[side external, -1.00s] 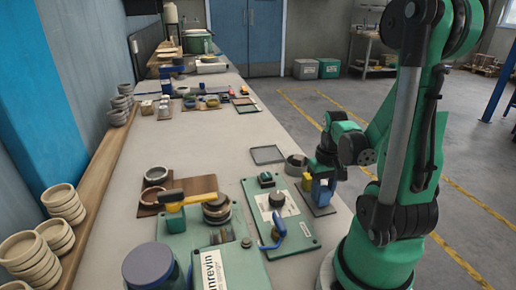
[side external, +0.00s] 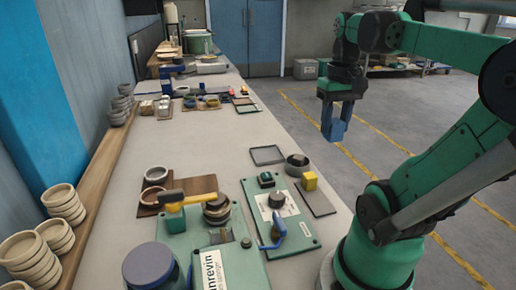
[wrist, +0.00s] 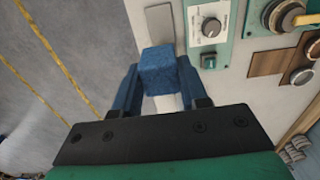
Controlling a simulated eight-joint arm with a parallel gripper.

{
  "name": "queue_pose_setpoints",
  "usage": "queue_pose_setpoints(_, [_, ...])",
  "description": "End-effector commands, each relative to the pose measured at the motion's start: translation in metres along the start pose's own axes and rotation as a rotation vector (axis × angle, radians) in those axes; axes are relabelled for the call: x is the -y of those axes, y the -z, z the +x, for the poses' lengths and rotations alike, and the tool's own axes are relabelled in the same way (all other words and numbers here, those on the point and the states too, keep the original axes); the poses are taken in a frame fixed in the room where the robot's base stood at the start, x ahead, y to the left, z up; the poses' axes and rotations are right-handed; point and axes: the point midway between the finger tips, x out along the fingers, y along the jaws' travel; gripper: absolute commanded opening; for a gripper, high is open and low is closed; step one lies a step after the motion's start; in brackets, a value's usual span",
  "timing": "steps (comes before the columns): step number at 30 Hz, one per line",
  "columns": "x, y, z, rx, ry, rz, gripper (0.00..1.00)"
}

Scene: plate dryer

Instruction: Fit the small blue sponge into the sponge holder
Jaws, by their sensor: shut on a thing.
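The small blue sponge (side external: 334,131) is a plain blue block. It hangs between the fingertips of my gripper (side external: 336,117), in the air to the right of the bench, over the floor side. In the wrist view the sponge (wrist: 158,68) sits between the two blue fingers of my gripper (wrist: 160,82), which is shut on it. I cannot tell which thing on the bench is the sponge holder.
A yellow block (side external: 309,181) stands on a grey mat (side external: 320,203) near the bench edge. A grey round bowl (side external: 298,166), a green panel with a dial (side external: 277,200) and an empty dark-framed tray (side external: 267,155) are close by. The bench middle is mostly clear.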

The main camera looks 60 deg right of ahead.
Motion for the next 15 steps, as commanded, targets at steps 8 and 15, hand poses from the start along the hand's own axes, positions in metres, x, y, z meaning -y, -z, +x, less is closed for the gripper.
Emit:
queue_pose_setpoints(8, [0.007,0.003,-0.024,0.000,0.000,-0.005,0.00])
queue_pose_setpoints(15, [0.068,0.012,-0.035,0.000,0.000,-0.018,0.00])
